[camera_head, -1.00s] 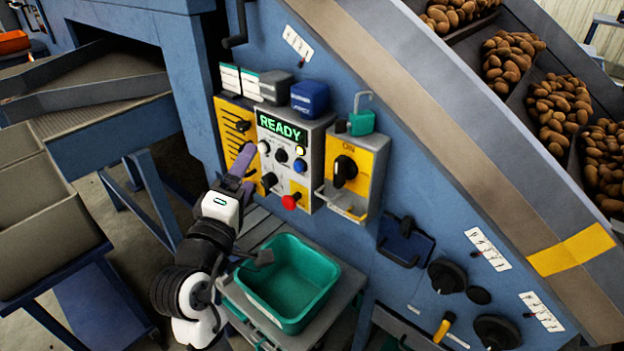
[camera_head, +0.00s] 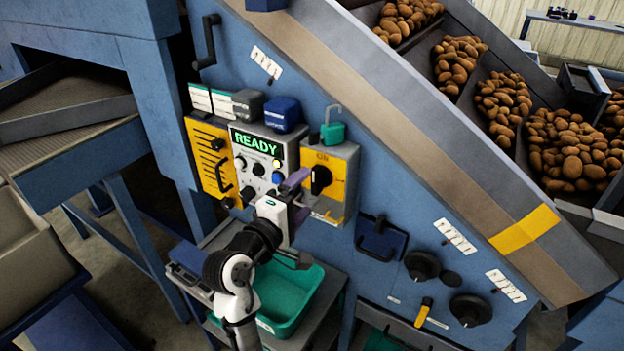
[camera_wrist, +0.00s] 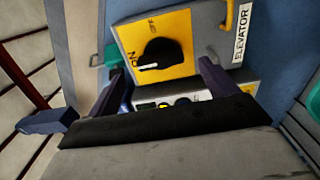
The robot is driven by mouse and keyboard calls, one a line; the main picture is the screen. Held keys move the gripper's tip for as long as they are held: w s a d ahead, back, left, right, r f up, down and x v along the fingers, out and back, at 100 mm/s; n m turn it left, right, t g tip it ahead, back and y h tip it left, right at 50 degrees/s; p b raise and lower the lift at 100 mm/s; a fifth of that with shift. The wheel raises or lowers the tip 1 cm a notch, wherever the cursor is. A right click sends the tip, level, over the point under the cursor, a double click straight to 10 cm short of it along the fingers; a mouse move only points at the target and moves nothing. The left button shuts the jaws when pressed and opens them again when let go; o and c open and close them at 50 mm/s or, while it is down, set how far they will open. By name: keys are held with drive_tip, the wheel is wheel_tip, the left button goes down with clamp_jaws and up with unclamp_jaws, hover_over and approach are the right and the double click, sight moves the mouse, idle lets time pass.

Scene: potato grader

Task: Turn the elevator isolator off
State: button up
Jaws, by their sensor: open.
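The elevator isolator (camera_head: 343,170) is a grey box with a yellow face on the blue machine panel. Its black rotary knob (camera_head: 320,180) also shows in the wrist view (camera_wrist: 168,55), where its white pointer lies at the ON mark. The OFF mark is at another side of the yellow face. An ELEVATOR label (camera_wrist: 243,32) is beside the box. My gripper (camera_head: 297,193) is open and empty, just left of the isolator in the head view. In the wrist view its purple fingers (camera_wrist: 162,88) are spread, with the knob beyond them and apart from them.
Left of the isolator is a control box with a green READY display (camera_head: 256,141) and buttons, partly behind my gripper. A green padlock (camera_head: 333,133) is at the isolator's top. A green tub (camera_head: 290,305) stands below. Black knobs (camera_head: 422,265) are lower right.

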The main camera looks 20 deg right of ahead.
sight(313, 184)
drive_tip(key=shift+p+x, duration=0.45)
drive_tip(key=shift+x, duration=1.9)
drive_tip(key=c, duration=1)
